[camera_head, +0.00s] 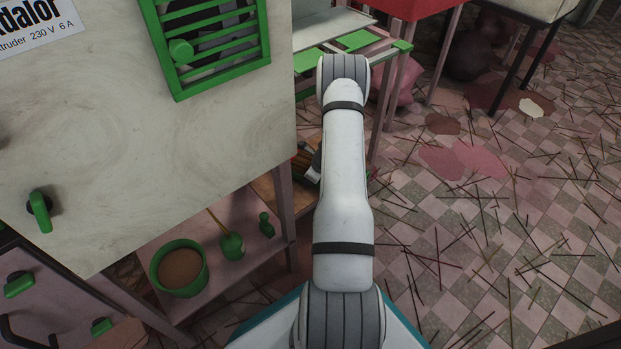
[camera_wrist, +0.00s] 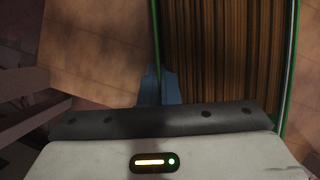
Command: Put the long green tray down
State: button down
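The long green tray (camera_wrist: 293,62) is in the wrist view, upper right. It has thin green side walls and is filled with brown sticks running lengthwise. My gripper (camera_wrist: 160,84) has its bluish fingers close together on the tray's left wall, so it looks shut on that wall. In the head view my arm hides most of the gripper and the tray; only a small dark part with sticks shows left of the arm. I cannot tell whether the tray touches the surface below.
A brown wooden board (camera_wrist: 95,50) lies left of the tray. In the head view, the extruder cabinet (camera_head: 150,150) stands close on the left. A shelf below holds a green pot (camera_head: 180,268) and small green items. Sticks litter the tiled floor (camera_head: 500,220) at right.

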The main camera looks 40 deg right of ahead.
jog(key=shift+f, duration=0.15)
jog(key=c, duration=1.6)
grip_release()
jog(key=p+v, duration=0.3)
jog(key=v, duration=0.4)
jog(key=shift+w+p, duration=0.15)
jog(key=shift+p, duration=0.15)
jog(key=shift+s+d+r, duration=0.1)
jog(key=shift+s+r, duration=0.15)
jog(key=shift+r, duration=0.1)
